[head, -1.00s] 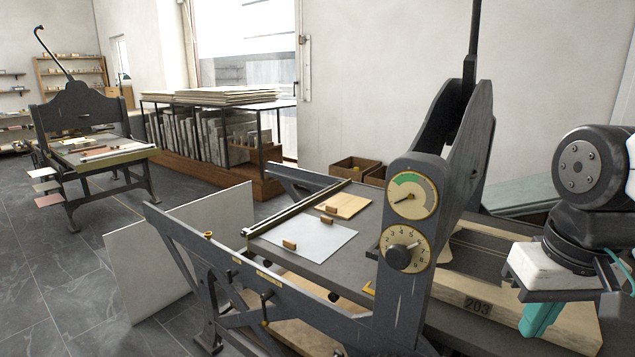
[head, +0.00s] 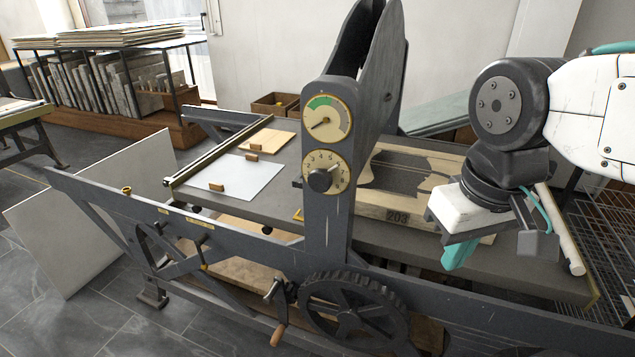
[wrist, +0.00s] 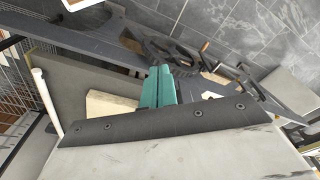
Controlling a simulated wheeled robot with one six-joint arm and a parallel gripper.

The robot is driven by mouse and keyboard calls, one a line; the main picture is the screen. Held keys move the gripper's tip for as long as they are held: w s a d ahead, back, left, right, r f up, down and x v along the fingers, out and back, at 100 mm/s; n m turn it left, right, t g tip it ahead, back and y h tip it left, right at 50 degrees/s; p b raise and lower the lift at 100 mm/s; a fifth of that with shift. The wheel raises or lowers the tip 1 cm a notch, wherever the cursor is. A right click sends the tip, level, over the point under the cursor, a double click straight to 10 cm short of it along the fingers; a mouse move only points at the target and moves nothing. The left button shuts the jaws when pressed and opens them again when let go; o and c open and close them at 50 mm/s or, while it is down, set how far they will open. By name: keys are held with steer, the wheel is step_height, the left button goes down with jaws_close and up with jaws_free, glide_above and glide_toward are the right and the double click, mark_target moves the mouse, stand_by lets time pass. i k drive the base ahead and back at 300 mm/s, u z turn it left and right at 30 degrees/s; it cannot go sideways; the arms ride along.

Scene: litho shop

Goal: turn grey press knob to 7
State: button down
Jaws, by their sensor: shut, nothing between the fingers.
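The grey press knob (head: 320,180) is a dark round knob on a cream numbered dial (head: 341,164), on the front upright of the grey press (head: 329,220). A light pointer mark seems to point to the upper right, but the exact number is too small to read. My gripper (head: 458,256) has teal fingers, shut and empty, pointing down to the right of the knob and well apart from it. The fingers also show in the wrist view (wrist: 158,88). The knob cannot be made out in the wrist view.
A round gauge (head: 327,118) with a green sector sits above the knob. A toothed wheel (head: 355,312) and a crank with a wooden handle (head: 279,334) are below it. A stone marked 203 (head: 375,208) lies on the press bed. A wire rack (head: 605,235) stands at right.

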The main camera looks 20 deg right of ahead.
mark_target(320, 181)
steer(key=u, duration=2)
steer(key=k, duration=0.9)
steer(key=z, duration=1.35)
steer(key=i, duration=0.5)
